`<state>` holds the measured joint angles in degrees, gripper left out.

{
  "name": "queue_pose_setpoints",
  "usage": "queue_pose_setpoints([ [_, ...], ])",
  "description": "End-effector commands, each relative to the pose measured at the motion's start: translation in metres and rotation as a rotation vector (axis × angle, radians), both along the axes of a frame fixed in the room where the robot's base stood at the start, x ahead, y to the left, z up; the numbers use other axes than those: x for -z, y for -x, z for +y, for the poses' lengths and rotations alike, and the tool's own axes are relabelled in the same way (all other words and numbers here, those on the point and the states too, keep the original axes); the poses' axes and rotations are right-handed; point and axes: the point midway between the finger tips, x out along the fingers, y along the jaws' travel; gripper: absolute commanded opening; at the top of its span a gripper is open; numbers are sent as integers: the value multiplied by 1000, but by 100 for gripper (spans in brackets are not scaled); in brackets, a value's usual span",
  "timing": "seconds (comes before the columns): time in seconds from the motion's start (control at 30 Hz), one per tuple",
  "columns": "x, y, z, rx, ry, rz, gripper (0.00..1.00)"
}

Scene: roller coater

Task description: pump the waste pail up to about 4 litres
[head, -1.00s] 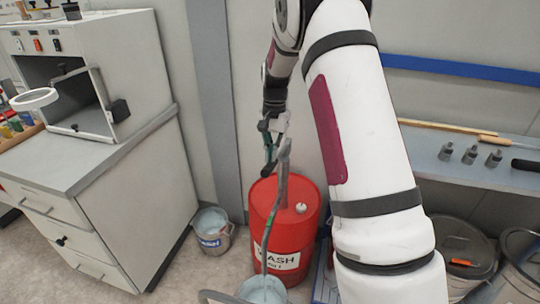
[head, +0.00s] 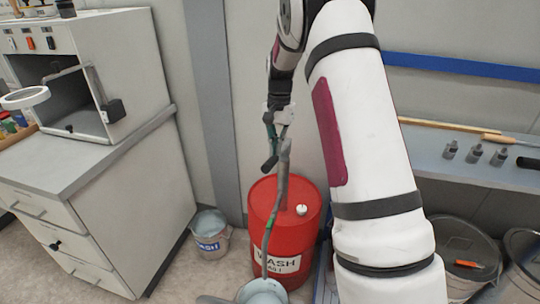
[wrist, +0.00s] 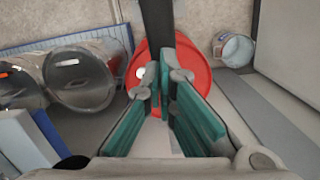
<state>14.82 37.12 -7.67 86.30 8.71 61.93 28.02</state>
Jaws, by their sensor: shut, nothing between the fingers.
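A red drum (head: 262,215) with a white "WASH" label stands on the floor in the head view. A grey hand pump (head: 283,175) rises from its top, with a dark handle end (head: 270,163) near its head. A hose (head: 270,230) runs down to a pail (head: 262,288) at the bottom edge, partly cut off; its liquid level is unclear. My gripper (head: 277,125) is above the pump head, close to the handle. In the wrist view its teal-padded fingers (wrist: 166,85) are shut and empty, over the drum (wrist: 195,68) and a dark bar (wrist: 157,30).
Another pail (head: 211,240), with a blue label, stands left of the drum. A cabinet (head: 100,190) fills the left. Lidded bins (head: 465,260) and a shelf (head: 450,170) with small fittings are at the right. Floor between cabinet and drum is narrow.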

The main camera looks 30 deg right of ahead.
Motion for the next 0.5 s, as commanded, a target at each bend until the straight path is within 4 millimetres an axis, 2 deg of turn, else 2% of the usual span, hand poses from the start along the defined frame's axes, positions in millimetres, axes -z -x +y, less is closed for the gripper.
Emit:
queue_pose_setpoints([
  [0.17,-3,0,0,0,0,0,0],
  [0.27,-12,-1,-1,0,0,-1,0],
  [0.5,-57,-4,-5,0,1,-3,0],
])
